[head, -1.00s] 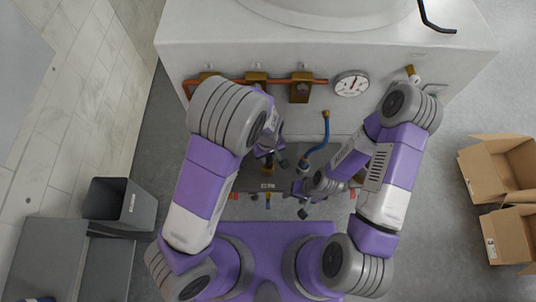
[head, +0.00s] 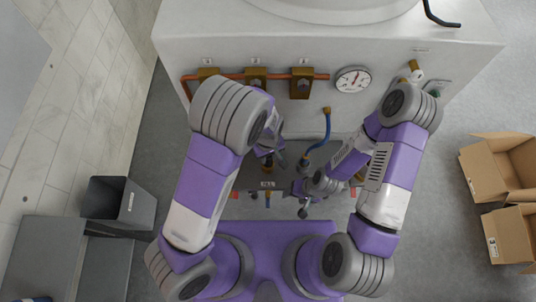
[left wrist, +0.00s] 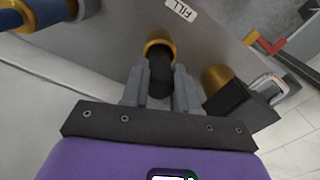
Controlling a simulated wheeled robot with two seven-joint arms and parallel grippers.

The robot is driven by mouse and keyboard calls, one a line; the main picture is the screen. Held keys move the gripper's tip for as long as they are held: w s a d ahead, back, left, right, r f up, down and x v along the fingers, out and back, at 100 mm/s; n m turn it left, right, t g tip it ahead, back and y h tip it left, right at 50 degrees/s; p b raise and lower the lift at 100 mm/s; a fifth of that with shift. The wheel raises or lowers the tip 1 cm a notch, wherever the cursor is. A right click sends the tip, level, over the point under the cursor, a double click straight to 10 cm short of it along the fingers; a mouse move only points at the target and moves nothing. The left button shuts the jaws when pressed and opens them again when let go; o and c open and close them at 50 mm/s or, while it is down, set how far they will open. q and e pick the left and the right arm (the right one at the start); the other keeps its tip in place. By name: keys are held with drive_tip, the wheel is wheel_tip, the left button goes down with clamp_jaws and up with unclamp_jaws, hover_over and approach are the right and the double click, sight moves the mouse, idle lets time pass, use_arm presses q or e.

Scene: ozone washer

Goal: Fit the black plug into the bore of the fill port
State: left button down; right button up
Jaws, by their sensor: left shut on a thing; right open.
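The black plug (left wrist: 160,76) is between the two grey fingers of my left gripper (left wrist: 160,88) in the left wrist view, and the fingers are shut on it. Its far end meets the brass ring of the fill port (left wrist: 158,42), below the "FILL" label (left wrist: 181,10). The plug looks roughly in line with the ring; how deep it sits in the bore I cannot tell. In the head view my left gripper (head: 270,154) is over the grey panel, partly hidden by my arm. My right gripper (head: 303,205) is open, lower and to the right.
A brass fitting with a black block (left wrist: 240,103) stands close right of my left gripper. A red-handled valve (left wrist: 265,43) and a blue hose (left wrist: 40,14) are farther off. A pressure gauge (head: 352,80) is on the white housing. Cardboard boxes (head: 500,168) and a grey bin (head: 118,204) stand aside.

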sight(268, 160)
use_arm(q)
drive_tip(key=shift+f+b, duration=1.15)
drive_tip(key=shift+f, duration=0.45)
drive_tip(key=c, duration=0.8)
unclamp_jaws()
drive_tip(key=shift+r, duration=0.1)
wheel_tip(268, 160, up, 8)
drive_tip(key=shift+f+p, duration=0.25)
drive_tip(key=shift+p, duration=0.35)
